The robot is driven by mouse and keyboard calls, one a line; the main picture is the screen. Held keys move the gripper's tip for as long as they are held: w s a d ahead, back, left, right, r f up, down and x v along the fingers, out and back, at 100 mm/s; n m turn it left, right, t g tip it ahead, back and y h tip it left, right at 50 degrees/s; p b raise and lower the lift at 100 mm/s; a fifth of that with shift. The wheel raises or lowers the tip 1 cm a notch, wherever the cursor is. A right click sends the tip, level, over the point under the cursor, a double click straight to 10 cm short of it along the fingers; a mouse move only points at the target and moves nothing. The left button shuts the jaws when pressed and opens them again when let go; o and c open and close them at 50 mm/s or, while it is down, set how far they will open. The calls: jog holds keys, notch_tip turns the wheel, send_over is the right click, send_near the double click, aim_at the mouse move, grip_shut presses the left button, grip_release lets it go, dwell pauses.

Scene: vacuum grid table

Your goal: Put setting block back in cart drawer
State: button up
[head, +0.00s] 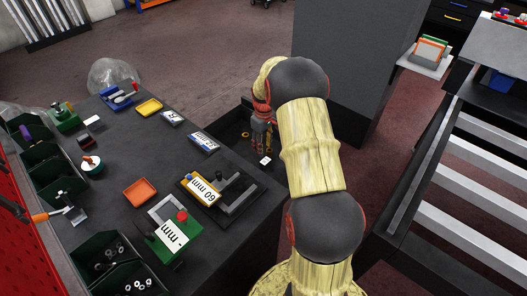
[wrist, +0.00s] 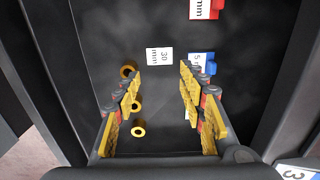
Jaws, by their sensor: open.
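My gripper (head: 262,143) is open, inside or just over a dark open drawer (head: 233,122) beside the bench. In the wrist view its yellow-padded fingers (wrist: 160,105) stand wide apart with nothing clearly held between them. Labelled setting blocks lie on the drawer floor: a white-labelled "30 mm" piece (wrist: 159,56) ahead of the fingertips, a blue one (wrist: 201,60) partly behind the right finger, and a red one (wrist: 205,8) at the top edge. In the head view a small white label (head: 265,161) shows below the gripper. I cannot tell which block the task means.
Several yellow rings (wrist: 138,131) lie near the left finger. Drawer walls flank the gripper. The bench (head: 115,175) holds a yellow "60 mm" block (head: 201,190) at a black frame, a blue-labelled block (head: 204,142), an orange tray (head: 139,192) and green bins (head: 128,268).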

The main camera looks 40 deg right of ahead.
jog(key=s+a+r+t, duration=0.1)
jog(key=s+a+r, duration=0.2)
jog(key=a+r, duration=0.75)
jog(key=s+a+r+t, duration=0.1)
jog(key=s+a+r, duration=0.2)
jog(key=a+r, duration=0.8)
jog(key=s+a+r+t, duration=0.1)
jog(key=s+a+r, duration=0.1)
jog(key=s, duration=0.4)
jog(key=s+a+r+m+t, duration=0.1)
jog(key=s+a+r, duration=0.2)
jog(key=s+a, duration=0.2)
jog(key=s+a+r+t, duration=0.1)
jog(key=s+a+r, duration=0.2)
jog(key=s, duration=0.6)
jog(key=shift+s+a+m+t+p, duration=0.25)
jog(key=shift+a+m+t+p, duration=0.05)
jog(key=shift+a+p, duration=0.15)
jog(key=shift+r, duration=0.1)
jog(key=shift+c, duration=1.2)
